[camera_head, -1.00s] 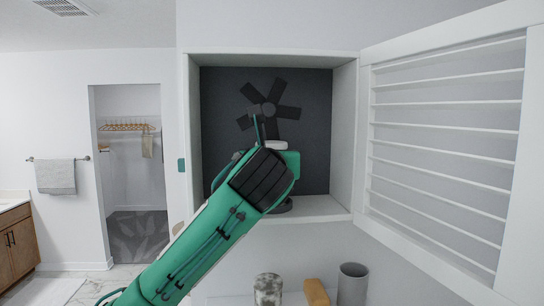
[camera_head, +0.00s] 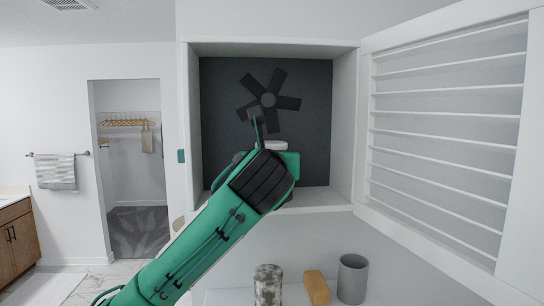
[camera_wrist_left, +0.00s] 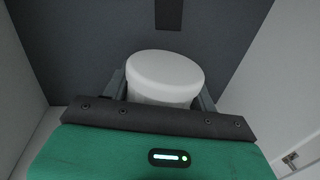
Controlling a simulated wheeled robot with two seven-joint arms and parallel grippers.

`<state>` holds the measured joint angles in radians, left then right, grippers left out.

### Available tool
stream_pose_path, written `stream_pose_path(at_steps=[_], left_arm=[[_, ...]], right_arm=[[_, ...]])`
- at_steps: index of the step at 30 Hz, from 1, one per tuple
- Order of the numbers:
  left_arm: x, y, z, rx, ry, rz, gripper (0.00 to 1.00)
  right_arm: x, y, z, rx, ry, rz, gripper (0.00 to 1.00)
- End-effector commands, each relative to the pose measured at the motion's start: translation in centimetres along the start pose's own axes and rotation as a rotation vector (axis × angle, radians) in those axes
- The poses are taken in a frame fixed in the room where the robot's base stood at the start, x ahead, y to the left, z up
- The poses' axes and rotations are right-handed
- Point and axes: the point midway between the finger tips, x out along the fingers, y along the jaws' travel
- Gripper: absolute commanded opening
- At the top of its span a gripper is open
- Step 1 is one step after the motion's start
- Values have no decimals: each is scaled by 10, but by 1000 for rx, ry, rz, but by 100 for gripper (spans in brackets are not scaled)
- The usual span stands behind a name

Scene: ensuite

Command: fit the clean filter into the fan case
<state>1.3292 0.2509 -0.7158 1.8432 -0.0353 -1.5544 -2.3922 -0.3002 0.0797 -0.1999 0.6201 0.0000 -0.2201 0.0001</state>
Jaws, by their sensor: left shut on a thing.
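The fan case (camera_head: 345,130) is a white open box on the wall with a dark back. A dark bladed fan (camera_head: 268,100) shows on that back. My left gripper (camera_wrist_left: 163,92) is shut on the clean filter, a white round-topped cylinder (camera_wrist_left: 165,72), with a finger on each side. In the head view only a white sliver of the filter (camera_head: 275,146) shows above my wrist, in front of the case's back and below the fan's hub. My wrist hides the filter's lower part and most of the case floor. My right gripper is not in view.
The louvred door (camera_head: 440,145) stands open to the right. Below the case are a mottled jar (camera_head: 268,285), a tan block (camera_head: 316,288) and a grey cup (camera_head: 352,279) on a white ledge. A towel (camera_head: 55,172) hangs at the far left.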

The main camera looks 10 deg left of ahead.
Motion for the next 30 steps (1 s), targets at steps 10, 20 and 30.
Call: stream_pose_path(at_steps=[10,20,30], left_arm=[[0,0,-8,-1,0,0,35],[0,0,-7,0,0,0,84],[-26,0,-11,0,-4,-2,84]], right_arm=[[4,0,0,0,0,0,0],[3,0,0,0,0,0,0],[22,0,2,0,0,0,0]])
